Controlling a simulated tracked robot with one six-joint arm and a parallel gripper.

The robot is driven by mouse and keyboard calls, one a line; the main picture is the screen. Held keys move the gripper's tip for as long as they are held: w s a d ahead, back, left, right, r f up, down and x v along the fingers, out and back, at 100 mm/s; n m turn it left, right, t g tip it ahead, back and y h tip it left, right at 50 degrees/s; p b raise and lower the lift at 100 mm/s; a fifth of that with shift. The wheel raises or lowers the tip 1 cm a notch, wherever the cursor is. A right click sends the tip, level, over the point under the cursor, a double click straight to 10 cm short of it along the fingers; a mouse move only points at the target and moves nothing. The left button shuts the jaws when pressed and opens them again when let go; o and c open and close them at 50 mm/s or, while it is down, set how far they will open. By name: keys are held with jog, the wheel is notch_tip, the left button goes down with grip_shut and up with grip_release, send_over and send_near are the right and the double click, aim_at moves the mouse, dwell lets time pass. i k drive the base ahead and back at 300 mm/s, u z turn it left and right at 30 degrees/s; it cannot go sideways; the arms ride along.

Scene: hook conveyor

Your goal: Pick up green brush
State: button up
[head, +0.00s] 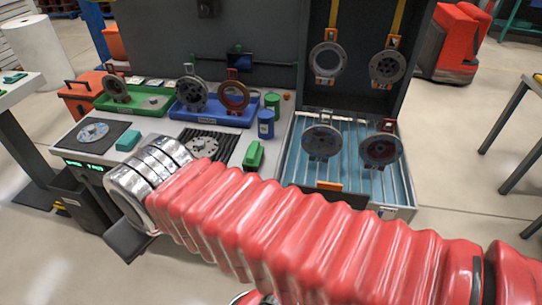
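A green block-shaped piece (254,155), which looks like the green brush, sits on the light bench top, right of the black ribbed mat and close to the open case. It is small in the picture, so its bristles cannot be made out. A teal block (128,140) lies farther left, beside a dark mat. My red-sleeved arm crosses from the lower right to a silver wrist at the bench's front left. The wrist is left of the green piece and apart from it in the picture. My gripper's fingertips do not show, so its grip cannot be seen.
A green tray (133,104) and a blue tray (204,119) hold round parts at the back. Blue and green cylinders (266,124) stand behind the green piece. The black ribbed mat (208,144) bears a disc. The open case (350,190) with hanging discs stands right.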

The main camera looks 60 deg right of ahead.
aim_at(255, 152)
jog(key=z, duration=0.65)
jog(key=i, duration=1)
jog(key=z, duration=0.05)
